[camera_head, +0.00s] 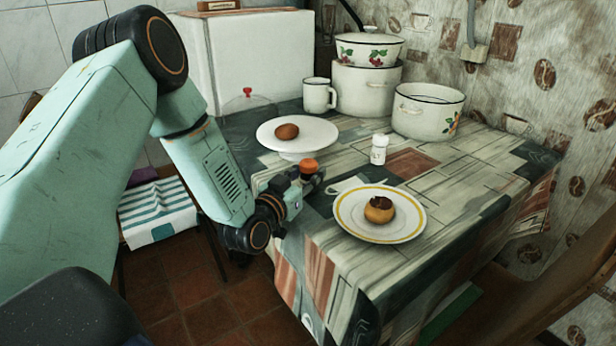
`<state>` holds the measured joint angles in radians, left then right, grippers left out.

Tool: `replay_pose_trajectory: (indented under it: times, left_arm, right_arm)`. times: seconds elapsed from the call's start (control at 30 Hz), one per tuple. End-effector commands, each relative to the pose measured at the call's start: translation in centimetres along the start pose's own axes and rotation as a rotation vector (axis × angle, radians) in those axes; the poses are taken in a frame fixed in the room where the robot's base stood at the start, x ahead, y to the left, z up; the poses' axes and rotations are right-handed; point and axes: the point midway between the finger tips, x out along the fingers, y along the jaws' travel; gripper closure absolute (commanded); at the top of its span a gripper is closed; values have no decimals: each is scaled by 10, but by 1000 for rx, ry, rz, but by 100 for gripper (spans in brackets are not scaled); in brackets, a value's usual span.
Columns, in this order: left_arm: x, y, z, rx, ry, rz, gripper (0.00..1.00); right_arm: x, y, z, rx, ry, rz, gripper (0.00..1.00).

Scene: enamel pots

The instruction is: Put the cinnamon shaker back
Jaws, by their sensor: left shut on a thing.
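My left gripper (308,181) reaches in from the left over the near left edge of the table. It is shut on a small shaker with an orange-brown top (308,165), which I take to be the cinnamon shaker. The fingers hide most of its body, and I cannot tell whether its base touches the table. A white shaker with dark lettering (379,149) stands upright on the table, farther back and to the right. My right gripper is not in view.
A yellow-rimmed plate with a brown-topped bun (379,210) lies right of my left gripper. A white cake stand (297,142) holds a brown roll. A mug (319,96) and enamel pots (428,112) stand at the back. The tabletop (470,165) at right is clear.

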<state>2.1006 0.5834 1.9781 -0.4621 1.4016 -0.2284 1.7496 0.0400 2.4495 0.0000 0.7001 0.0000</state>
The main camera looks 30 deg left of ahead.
Motion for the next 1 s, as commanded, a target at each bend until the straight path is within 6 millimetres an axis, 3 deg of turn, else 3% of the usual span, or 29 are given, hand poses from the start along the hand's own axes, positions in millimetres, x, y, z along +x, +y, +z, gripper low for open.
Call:
replay_pose_trajectory:
  times: [0.27, 0.3, 0.53, 0.93, 1.0]
  left_arm:
    - [0, 0, 5, 0, 0, 0, 98]
    - [0, 0, 4, 0, -1, 0, 61]
    - [0, 0, 4, 0, -1, 0, 42]
    - [0, 0, -3, -1, 1, -1, 42]
    - [-10, -1, -1, -5, -5, -3, 42]
  right_arm:
    - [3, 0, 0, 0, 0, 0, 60]
    - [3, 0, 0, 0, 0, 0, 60]
    - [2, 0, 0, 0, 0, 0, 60]
    - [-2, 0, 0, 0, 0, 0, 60]
    - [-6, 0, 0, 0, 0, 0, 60]
